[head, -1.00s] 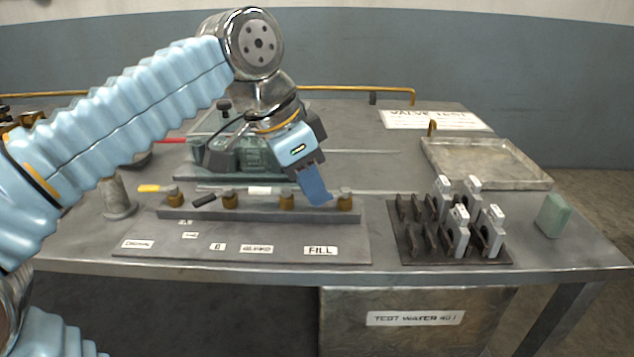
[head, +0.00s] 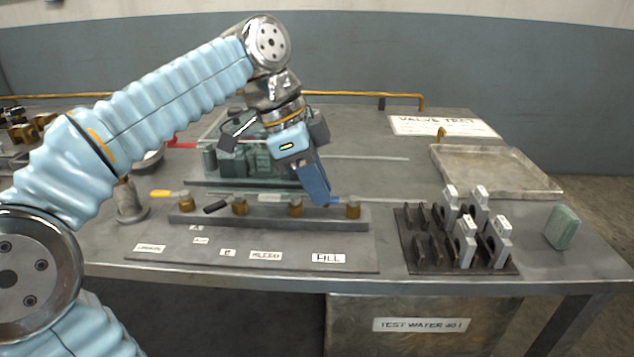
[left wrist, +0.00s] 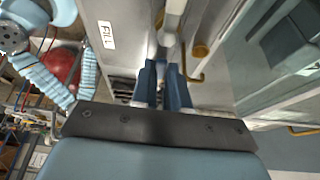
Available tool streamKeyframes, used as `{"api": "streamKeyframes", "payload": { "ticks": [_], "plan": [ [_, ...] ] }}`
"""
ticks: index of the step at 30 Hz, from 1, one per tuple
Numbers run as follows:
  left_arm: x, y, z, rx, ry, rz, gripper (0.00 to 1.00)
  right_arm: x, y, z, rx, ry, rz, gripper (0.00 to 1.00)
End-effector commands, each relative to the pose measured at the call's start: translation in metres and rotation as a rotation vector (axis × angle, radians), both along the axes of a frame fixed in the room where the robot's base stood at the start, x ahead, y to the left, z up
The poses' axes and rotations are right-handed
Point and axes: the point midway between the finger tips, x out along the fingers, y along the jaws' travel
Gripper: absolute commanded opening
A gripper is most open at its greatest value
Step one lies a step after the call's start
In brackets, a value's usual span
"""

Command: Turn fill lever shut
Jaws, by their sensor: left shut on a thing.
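The FILL label (head: 328,258) lies at the right end of the valve panel, and it also shows in the left wrist view (left wrist: 107,35). Behind it a brass valve (head: 353,209) stands at the right end of the grey rail. In the left wrist view the fingers (left wrist: 164,92) stand close together; the gripped part is mostly hidden. My right gripper is out of view.
Other valves on the rail have yellow (head: 162,194), black (head: 215,207) and white (head: 270,198) levers. Right of the panel stands a dark rack (head: 420,262) with grey clamp-like parts. A metal tray (head: 495,170) and a green block (head: 563,227) lie farther right. A green machine (head: 232,160) stands behind.

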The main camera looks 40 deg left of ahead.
Motion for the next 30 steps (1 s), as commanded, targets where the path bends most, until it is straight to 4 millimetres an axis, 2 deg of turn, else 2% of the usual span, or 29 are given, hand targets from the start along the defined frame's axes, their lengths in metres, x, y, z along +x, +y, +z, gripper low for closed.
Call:
{"api": "streamKeyframes", "payload": {
  "ticks": [7, 8, 12, 13, 30],
  "plan": [
    [0.0004, 0.0005, 0.0007, 0.001, -0.003, 0.000, 0.00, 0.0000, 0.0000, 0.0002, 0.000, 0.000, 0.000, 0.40],
    [0.0004, 0.0005, 0.0007, 0.001, -0.003, 0.000, 0.16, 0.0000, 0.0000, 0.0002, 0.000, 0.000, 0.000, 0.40],
    [0.0003, 0.0003, 0.0005, 0.001, -0.002, 0.001, 0.37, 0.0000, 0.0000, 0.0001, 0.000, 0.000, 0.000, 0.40],
    [0.0003, 0.0003, 0.0005, 0.001, -0.002, 0.001, 0.40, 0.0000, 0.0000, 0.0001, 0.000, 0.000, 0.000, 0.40],
    [-0.0011, -0.0005, 0.0000, 0.001, -0.003, 0.025, 0.40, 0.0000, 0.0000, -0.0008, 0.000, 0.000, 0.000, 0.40]
  ]
}}
